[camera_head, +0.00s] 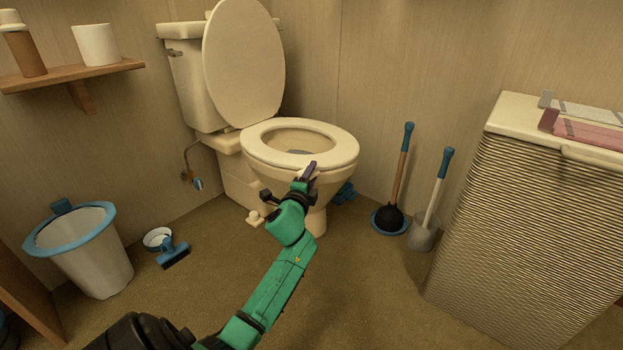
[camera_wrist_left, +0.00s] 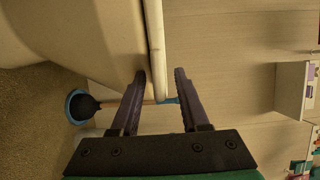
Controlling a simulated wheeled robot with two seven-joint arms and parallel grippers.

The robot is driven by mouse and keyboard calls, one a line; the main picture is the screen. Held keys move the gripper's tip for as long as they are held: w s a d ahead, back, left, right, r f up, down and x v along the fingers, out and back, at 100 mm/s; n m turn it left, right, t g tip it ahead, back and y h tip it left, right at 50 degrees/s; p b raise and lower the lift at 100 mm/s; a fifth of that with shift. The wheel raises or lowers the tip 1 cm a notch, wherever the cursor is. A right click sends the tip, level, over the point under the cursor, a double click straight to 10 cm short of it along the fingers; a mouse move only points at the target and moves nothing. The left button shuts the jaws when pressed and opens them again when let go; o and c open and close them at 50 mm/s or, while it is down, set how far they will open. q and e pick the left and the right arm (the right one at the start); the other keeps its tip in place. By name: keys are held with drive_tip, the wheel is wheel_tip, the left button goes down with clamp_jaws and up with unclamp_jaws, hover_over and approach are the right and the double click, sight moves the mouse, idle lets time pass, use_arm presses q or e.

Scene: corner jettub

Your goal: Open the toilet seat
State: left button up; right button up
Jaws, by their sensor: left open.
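The cream toilet (camera_head: 225,170) stands against the back wall, with its lid (camera_head: 243,62) raised and leaning toward the tank. The seat ring (camera_head: 262,147) lies flat on the bowl. My left gripper (camera_head: 309,170) is at the front rim of the seat, open and empty. In the left wrist view, turned sideways, the seat edge (camera_wrist_left: 155,40) runs down between the open fingertips (camera_wrist_left: 160,72), with the bowl (camera_wrist_left: 105,40) to its left. I cannot tell whether a finger touches the seat. My right gripper is in neither view.
A plunger (camera_head: 391,215) and a brush in a holder (camera_head: 424,236) stand right of the toilet. A ribbed cabinet (camera_head: 530,230) stands further right. A shelf (camera_head: 75,74) is on the left wall.

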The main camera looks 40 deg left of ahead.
use_arm(q)
clamp_jaws()
drive_tip(key=shift+f, duration=0.1)
idle(1.2)
